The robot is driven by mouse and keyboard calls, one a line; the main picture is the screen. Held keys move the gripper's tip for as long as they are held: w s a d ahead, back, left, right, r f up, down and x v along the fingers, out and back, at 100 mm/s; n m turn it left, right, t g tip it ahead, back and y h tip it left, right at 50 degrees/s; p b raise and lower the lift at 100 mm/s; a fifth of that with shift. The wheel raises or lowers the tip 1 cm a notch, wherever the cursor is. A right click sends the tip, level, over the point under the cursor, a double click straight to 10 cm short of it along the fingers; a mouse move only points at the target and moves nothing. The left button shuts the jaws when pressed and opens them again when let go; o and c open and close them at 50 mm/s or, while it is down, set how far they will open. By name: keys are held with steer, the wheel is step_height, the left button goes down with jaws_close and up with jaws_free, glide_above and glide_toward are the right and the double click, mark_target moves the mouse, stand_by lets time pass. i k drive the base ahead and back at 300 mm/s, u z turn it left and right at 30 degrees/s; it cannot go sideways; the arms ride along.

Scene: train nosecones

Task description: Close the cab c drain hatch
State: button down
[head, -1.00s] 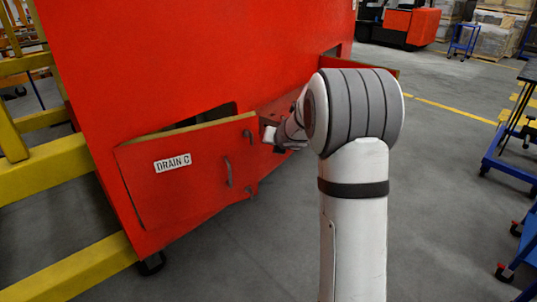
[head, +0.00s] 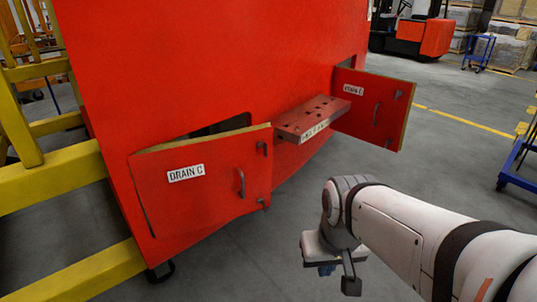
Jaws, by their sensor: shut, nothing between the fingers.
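The drain hatch (head: 205,185) is a red panel labelled "DRAIN C", low on the left of the red cab nose. It stands ajar, with a dark gap (head: 222,127) along its top. It has a curved handle (head: 241,183) and two small latches near its right edge. My gripper (head: 338,277) hangs low in front of the cab, to the right of the hatch and apart from it. It is shut and empty; my wrist partly hides it.
A second red hatch (head: 375,108) stands wide open at the right; its small label is hard to read. A red step with holes (head: 312,117) juts out between the hatches. Yellow framing (head: 50,180) flanks the cab's left side. Grey floor in front is clear.

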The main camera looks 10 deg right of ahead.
mark_target(185, 186)
steer(key=z, duration=0.8)
steer(key=k, duration=0.85)
steer(key=u, duration=0.65)
steer(key=i, duration=1)
steer(key=u, duration=0.05)
